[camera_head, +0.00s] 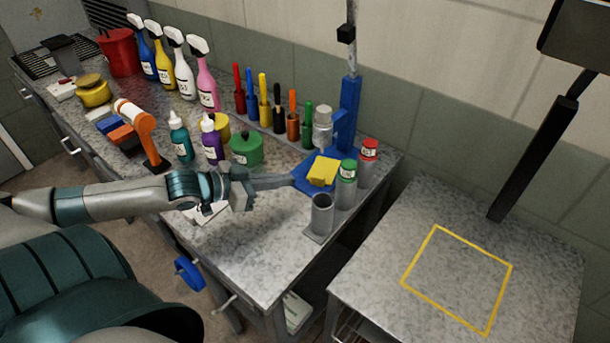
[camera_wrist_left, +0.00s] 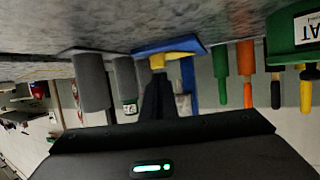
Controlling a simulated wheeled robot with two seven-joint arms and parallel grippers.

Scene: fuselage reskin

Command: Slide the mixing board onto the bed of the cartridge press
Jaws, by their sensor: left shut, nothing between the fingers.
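The yellow piece that I take for the mixing board (camera_head: 321,171) lies on the blue bed (camera_head: 304,187) of the cartridge press, below its grey nozzle (camera_head: 322,128). The press has a blue column (camera_head: 349,105). My left gripper (camera_head: 288,181) is shut and empty, pointing at the yellow piece from the left. In the left wrist view, which is upside down, the shut dark fingers (camera_wrist_left: 158,82) end close to the yellow piece (camera_wrist_left: 172,59) and the blue bed (camera_wrist_left: 168,46). I cannot tell whether they touch it. My right gripper is not in view.
A grey cup (camera_head: 320,213) and cans with green (camera_head: 347,171) and red (camera_head: 369,150) lids stand in front and right of the press. A green pot (camera_head: 246,150) and several bottles stand behind my left arm. A separate table (camera_head: 380,265) at right has a yellow outline.

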